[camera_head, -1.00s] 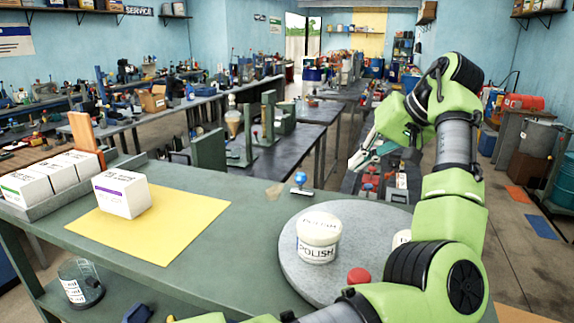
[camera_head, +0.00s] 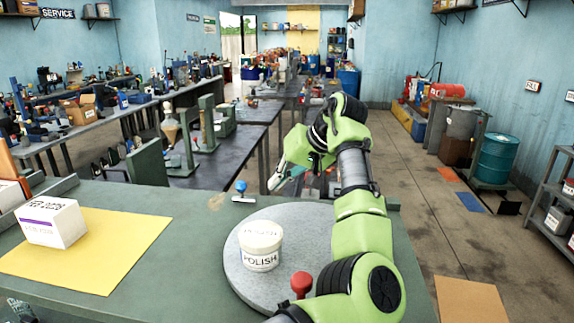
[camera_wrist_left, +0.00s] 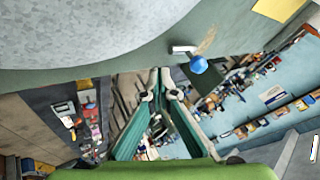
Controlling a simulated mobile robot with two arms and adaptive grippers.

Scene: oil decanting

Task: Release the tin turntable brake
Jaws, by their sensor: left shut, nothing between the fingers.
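The round grey turntable (camera_head: 245,282) lies on the green bench and carries a white polish tin (camera_head: 259,246). A red knob (camera_head: 301,281) stands at its near side, partly in front of my arm. A blue knob on a small pale plate (camera_head: 240,187) sits on the bench just beyond the turntable's far rim; I cannot tell which knob is the brake. My left gripper (camera_head: 274,184) is shut and empty, right of the blue knob and apart from it. In the left wrist view its fingertips (camera_wrist_left: 160,93) meet below and left of the blue knob (camera_wrist_left: 198,64).
A white box (camera_head: 50,224) stands on a yellow mat (camera_head: 110,255) at the left of the bench. My left arm covers the turntable's right side. Beyond the bench are dark worktables (camera_head: 215,160). Open floor (camera_head: 420,190) lies to the right.

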